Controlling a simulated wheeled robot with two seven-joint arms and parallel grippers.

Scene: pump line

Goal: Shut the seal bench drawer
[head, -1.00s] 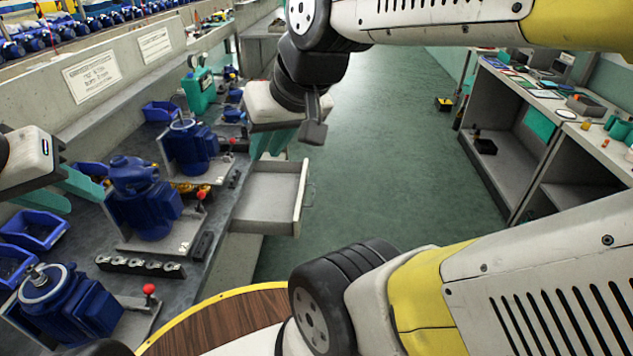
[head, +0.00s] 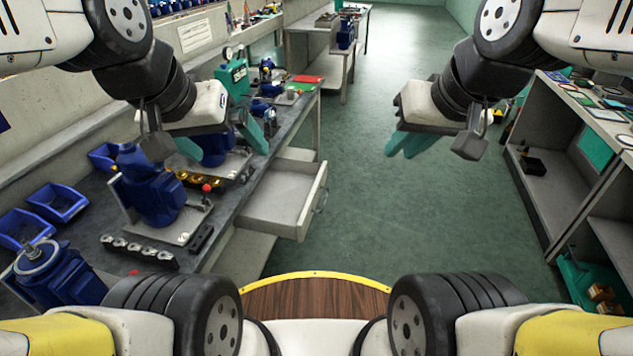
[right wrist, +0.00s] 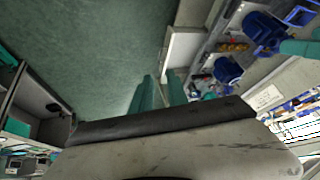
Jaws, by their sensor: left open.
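The seal bench drawer (head: 272,205) stands pulled out from the grey seal bench (head: 262,160), and its tray looks empty. Its front panel and handle (head: 321,200) face the aisle. In the right wrist view the drawer (right wrist: 183,48) is a pale box beyond the fingers. My left gripper (head: 220,140) is above the bench, left of and beyond the drawer, with its teal fingers wide apart and nothing between them. My right gripper (head: 404,143) hangs over the aisle, right of the drawer and clear of the handle. Its fingers look close together with a narrow gap (right wrist: 160,95).
Blue pumps (head: 152,195), blue bins (head: 58,203) and a rack of small parts (head: 140,250) stand on the bench. A shelf unit (head: 545,185) lines the right side. The green floor (head: 360,220) between is clear. My round wooden-topped base shows in front.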

